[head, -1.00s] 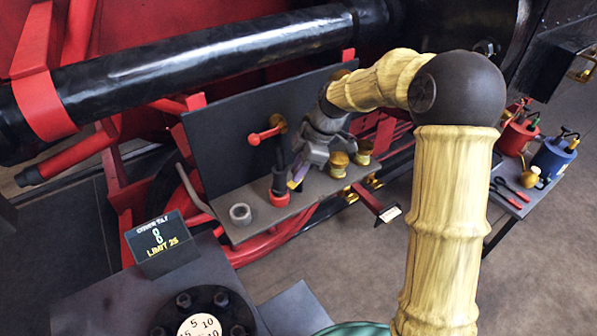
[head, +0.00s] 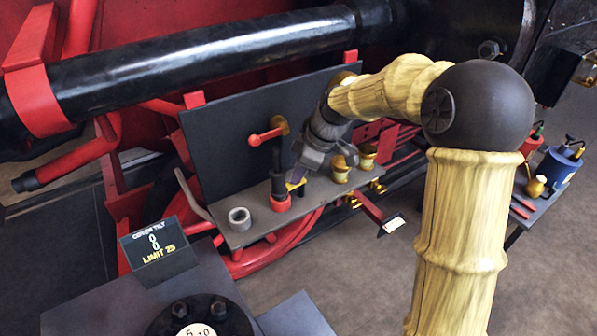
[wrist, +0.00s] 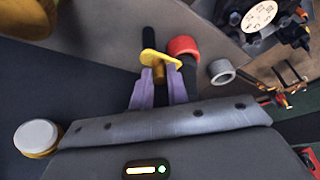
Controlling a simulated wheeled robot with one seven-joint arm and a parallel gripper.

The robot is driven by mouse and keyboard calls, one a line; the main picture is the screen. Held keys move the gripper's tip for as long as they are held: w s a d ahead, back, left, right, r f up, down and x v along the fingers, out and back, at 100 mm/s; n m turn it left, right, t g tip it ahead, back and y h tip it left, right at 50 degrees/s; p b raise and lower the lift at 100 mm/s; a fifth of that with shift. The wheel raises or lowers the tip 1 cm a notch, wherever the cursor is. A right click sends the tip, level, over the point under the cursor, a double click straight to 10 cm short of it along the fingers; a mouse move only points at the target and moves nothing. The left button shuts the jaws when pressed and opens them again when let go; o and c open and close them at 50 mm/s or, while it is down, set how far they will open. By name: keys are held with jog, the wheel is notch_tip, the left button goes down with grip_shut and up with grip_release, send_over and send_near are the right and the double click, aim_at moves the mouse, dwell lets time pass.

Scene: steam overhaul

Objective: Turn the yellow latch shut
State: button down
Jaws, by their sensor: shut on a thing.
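The yellow latch (wrist: 162,59) is a small bent piece between the purple fingertips of my gripper (wrist: 158,88) in the wrist view. My gripper is shut on it. In the head view the latch (head: 296,185) shows as a small yellow bit low on the grey shelf, just right of a black post with a red collar (head: 281,203). My gripper (head: 297,176) reaches it from the right. The red collar also shows beside the latch in the wrist view (wrist: 183,46). How far the latch is turned I cannot tell.
A red-handled valve (head: 265,136) stands above the latch. A grey ring (head: 239,218) lies left on the shelf, and brass cups (head: 341,168) stand right of my gripper. A tilt display (head: 158,250) reads 0, limit 25. A side table (head: 530,205) holds cans and tools.

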jog(key=c, duration=1.4)
grip_release()
jog(key=shift+o, duration=0.2)
jog(key=shift+r, duration=0.1)
jog(key=b+v, duration=0.3)
jog(key=v, duration=1.4)
jog(key=shift+r, duration=0.15)
jog(key=shift+d, duration=0.1)
jog(key=s+d+f+m+h, duration=0.2)
jog(key=s+d+f+m, duration=0.2)
jog(key=s+f+m, duration=0.3)
jog(key=s+d+f+m+t+h, duration=0.1)
jog(key=s+d+f+m, duration=0.4)
jog(key=f, duration=1.2)
jog(key=s+m+h, duration=0.1)
jog(key=s+m, duration=0.2)
jog(key=s, duration=0.2)
jog(key=shift+s+d+f+m+t, duration=0.25)
jog(key=shift+d+m+t, duration=0.05)
